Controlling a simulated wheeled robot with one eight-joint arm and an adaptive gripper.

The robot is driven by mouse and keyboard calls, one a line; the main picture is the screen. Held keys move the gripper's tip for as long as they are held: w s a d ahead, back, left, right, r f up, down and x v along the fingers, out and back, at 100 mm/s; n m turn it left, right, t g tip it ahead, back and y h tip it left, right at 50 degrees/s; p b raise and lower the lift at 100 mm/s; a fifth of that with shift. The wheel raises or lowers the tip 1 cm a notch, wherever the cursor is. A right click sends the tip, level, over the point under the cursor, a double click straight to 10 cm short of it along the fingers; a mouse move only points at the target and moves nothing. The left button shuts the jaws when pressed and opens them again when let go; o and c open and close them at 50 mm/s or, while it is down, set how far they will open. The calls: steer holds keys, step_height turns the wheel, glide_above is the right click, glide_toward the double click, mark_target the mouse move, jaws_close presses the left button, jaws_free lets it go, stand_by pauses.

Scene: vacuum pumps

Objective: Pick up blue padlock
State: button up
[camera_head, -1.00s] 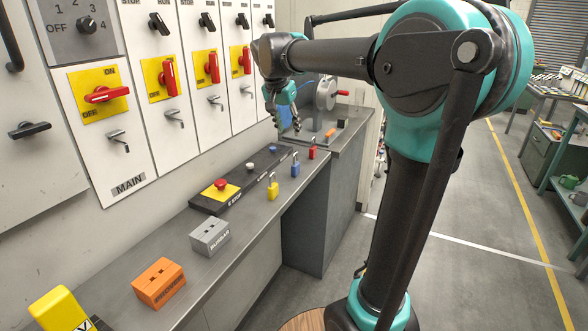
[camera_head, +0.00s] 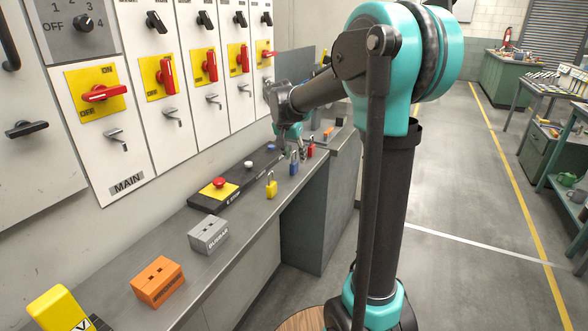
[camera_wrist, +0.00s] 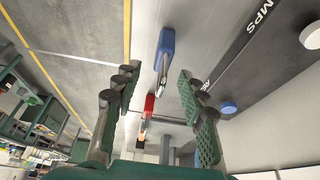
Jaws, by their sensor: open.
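The blue padlock (camera_head: 294,168) stands upright on the grey counter, between the yellow padlock (camera_head: 271,189) and the red padlock (camera_head: 311,150). In the wrist view the blue padlock (camera_wrist: 166,44) lies ahead of my gripper (camera_wrist: 156,85), roughly midway between its two fingers, with its shackle pointing toward me. The red padlock (camera_wrist: 149,104) also shows between the fingers, further down the picture. My gripper (camera_head: 292,155) is open and empty, just above and beside the blue padlock in the head view. I cannot tell whether a finger touches it.
A black strip with a red emergency button (camera_head: 219,184) and smaller buttons runs along the counter behind the padlocks. A grey block (camera_head: 209,235) and an orange block (camera_head: 158,282) stand nearer. The switch panel (camera_head: 130,160) rises behind. The counter's front edge is close to the padlocks.

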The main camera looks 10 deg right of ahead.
mark_target(296, 160)
steer(key=shift+x, duration=1.6)
jaws_close()
